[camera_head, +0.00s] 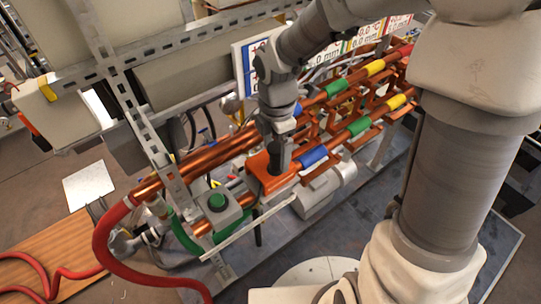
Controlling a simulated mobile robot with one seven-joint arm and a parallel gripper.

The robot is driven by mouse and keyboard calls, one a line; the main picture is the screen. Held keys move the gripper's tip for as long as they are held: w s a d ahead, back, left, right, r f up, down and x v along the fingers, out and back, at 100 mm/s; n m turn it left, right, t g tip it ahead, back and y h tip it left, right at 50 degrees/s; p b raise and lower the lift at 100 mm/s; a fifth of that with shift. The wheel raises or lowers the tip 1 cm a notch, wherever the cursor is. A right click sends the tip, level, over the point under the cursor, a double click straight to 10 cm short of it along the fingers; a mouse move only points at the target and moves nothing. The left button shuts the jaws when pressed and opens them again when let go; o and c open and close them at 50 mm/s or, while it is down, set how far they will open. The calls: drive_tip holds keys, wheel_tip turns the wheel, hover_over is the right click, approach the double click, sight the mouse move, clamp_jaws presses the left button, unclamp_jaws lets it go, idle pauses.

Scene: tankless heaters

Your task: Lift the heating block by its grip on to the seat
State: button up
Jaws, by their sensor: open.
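An orange block-like piece (262,184) sits at the near end of the copper pipe rack, at the middle of the picture. It looks like the heating block, but I cannot be sure. My gripper (278,163) points down right over it, with a dark upright part at its tip. I cannot tell whether that part is a finger or the block's grip, nor whether they touch. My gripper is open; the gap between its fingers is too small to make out. I cannot pick out the seat with certainty.
Copper pipes (205,159) with blue, green and yellow bands run close beside my gripper. A metal upright (150,128) stands left. A red hose (103,252) curves along the left.

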sight(275, 161)
wheel_tip(275, 161, down, 4)
drive_tip(key=shift+f, duration=0.1)
clamp_jaws()
idle(0.5)
